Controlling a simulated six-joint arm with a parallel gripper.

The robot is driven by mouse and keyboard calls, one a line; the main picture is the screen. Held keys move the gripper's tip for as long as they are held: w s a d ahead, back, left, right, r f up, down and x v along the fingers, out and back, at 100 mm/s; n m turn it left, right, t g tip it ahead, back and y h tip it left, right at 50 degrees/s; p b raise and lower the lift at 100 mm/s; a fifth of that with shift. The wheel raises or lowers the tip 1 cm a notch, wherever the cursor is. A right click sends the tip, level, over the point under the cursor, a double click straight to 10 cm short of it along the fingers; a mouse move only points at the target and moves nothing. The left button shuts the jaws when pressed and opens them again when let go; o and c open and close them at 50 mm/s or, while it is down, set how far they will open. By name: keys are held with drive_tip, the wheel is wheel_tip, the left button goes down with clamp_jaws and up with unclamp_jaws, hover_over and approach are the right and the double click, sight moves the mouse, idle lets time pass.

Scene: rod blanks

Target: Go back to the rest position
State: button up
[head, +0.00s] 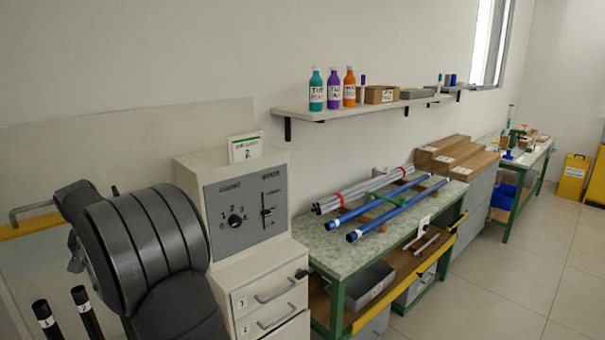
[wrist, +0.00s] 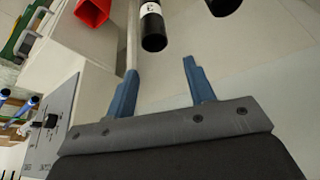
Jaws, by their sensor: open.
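My gripper (wrist: 160,66) shows in the wrist view with two blue fingers spread apart and nothing between them. A black rod (wrist: 154,36) with a white band marked 3 is in the upper middle, its end in line with the gap between the fingertips. A second black rod (wrist: 222,5) is cut by the top edge. In the head view two black rods with white bands, a left one (head: 46,322) and a right one (head: 84,308), stand at the lower left beside my dark arm. My gripper is out of the head view.
A control cabinet (head: 245,207) with a dial and drawers stands right of my arm. A bench (head: 330,248) beyond it bears blue rods (head: 400,208) and grey rods (head: 350,193). A wall shelf (head: 300,113) holds bottles. A red object (wrist: 93,11) is upper left in the wrist view.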

drive_tip(key=shift+a+r, duration=0.1)
drive_tip(key=shift+r, duration=0.85)
drive_tip(key=w+d+r, duration=0.3)
drive_tip(key=d+r, duration=0.4)
drive_tip(key=d, duration=0.5)
drive_tip(key=w+d+r+m+h, duration=0.2)
drive_tip(key=w+r+m+h, duration=0.1)
drive_tip(key=w+r+m, duration=0.6)
drive_tip(key=shift+w+d+r, duration=0.2)
drive_tip(key=shift+w+r, duration=0.7)
